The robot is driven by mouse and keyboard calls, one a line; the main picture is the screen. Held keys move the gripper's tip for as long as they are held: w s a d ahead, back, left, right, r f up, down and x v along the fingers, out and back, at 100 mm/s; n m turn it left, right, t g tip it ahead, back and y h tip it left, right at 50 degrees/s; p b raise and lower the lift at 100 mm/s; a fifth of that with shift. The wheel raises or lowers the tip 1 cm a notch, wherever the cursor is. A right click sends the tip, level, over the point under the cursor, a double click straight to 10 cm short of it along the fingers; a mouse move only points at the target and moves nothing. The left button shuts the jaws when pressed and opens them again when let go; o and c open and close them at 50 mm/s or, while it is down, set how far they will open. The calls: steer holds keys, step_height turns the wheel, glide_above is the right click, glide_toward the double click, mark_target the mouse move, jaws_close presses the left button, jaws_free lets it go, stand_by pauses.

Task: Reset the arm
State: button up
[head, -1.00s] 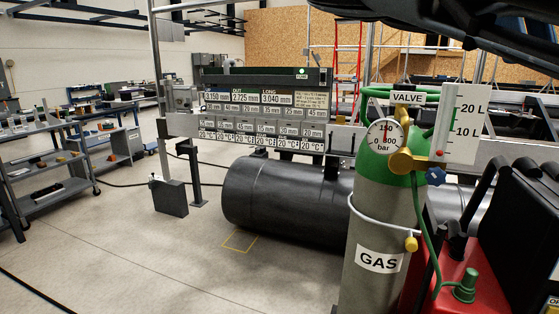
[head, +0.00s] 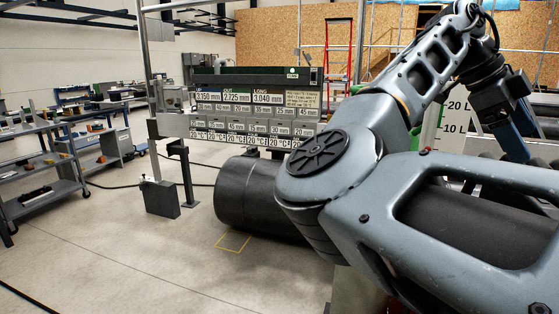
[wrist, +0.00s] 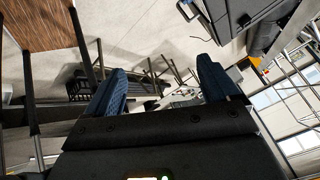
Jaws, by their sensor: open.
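My gripper (wrist: 165,92) shows in the wrist view with its two blue ribbed fingers spread wide apart. Nothing is between them. The wrist view is turned on its side and shows floor, frames and equipment well beyond the fingers. In the head view my grey arm fills the right side, with its elbow in front of the black float and its far links raised at the upper right. I cannot make out the fingertips in the head view.
A black cylindrical float (head: 240,195) lies behind my arm. A display board (head: 255,98) stands above it. A grey shelf cart (head: 40,180) is at the left. A red ladder (head: 338,60) stands at the back. Open floor (head: 130,250) lies at the front left. My arm hides most of the gas cylinder area.

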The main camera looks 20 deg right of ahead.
steer(key=d+f+n+t+h, duration=0.65)
steer(key=f+n+h, duration=0.4)
steer(key=f, duration=0.25)
steer(key=s+a+f+n+t+y, duration=0.25)
steer(key=a+f+n+t, duration=0.25)
steer(key=f+n, duration=0.25)
steer(key=s+a+f+n+t+y, duration=0.2)
steer(key=a+f+n+t+y, duration=0.1)
steer(key=a+f+n+t, duration=0.35)
steer(key=s+a+f+n+t+y+b, duration=0.1)
steer(key=s+a+f+n+y, duration=0.3)
steer(key=s+a, duration=0.3)
steer(key=s+a+f+n+y, duration=0.3)
steer(key=s+a+f+y, duration=0.15)
steer(key=s+a, duration=0.2)
steer(key=s+a+r+y, duration=0.1)
steer(key=s+a+r, duration=0.1)
steer(key=s+a, duration=0.3)
steer(key=s+a+r+y, duration=0.2)
steer(key=s+a, duration=0.4)
steer(key=s, duration=0.6)
steer(key=shift+s+r, duration=0.4)
steer(key=shift+r, duration=0.25)
